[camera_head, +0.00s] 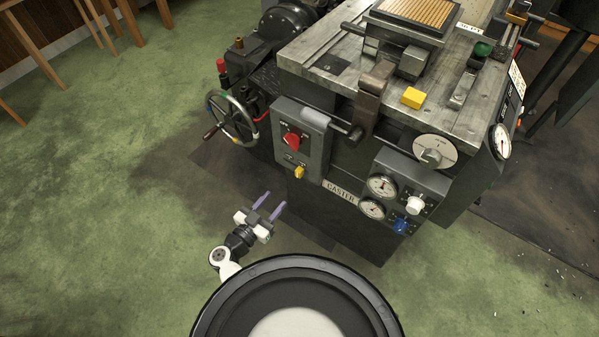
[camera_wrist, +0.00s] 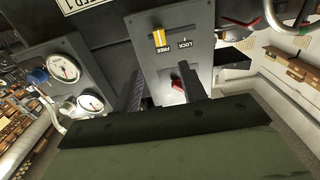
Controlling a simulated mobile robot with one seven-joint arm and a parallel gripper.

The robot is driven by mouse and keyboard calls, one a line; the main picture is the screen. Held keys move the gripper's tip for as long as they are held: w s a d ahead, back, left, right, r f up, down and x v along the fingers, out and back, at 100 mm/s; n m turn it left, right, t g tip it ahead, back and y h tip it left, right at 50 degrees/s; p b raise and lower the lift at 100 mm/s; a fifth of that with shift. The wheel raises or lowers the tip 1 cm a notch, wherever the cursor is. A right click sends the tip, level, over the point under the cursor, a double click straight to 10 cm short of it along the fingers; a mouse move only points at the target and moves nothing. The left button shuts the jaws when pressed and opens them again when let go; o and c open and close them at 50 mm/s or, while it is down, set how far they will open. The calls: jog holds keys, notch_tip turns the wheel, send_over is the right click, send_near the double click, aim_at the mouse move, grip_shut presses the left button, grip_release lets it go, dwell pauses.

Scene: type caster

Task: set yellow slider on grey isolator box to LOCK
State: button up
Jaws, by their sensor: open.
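The grey isolator box (camera_head: 317,152) is on the front left of the machine; its face also shows, turned upside down, in the wrist view (camera_wrist: 201,48). The small yellow slider (camera_head: 299,172) is low on that face. In the wrist view the yellow slider (camera_wrist: 160,39) stands at the FREE end of its slot, with the LOCK label to its right. A red rotary knob (camera_head: 291,140) sits above it in the head view. My gripper (camera_head: 275,203) is open and empty, below and in front of the box, apart from the slider. Its two fingers (camera_wrist: 159,70) show in the wrist view.
Dials and knobs, including a blue knob (camera_head: 407,226), sit on a panel right of the box. A handwheel (camera_head: 231,119) stands to its left. A grey bar (camera_head: 342,127) juts out above the box. Green floor in front is clear.

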aim_at(297, 173)
jog(key=x, duration=1.2)
jog(key=shift+w+d+r+p, duration=0.1)
jog(key=shift+w+p, duration=0.15)
jog(key=shift+p, duration=0.05)
jog(key=shift+c, duration=0.4)
grip_shut()
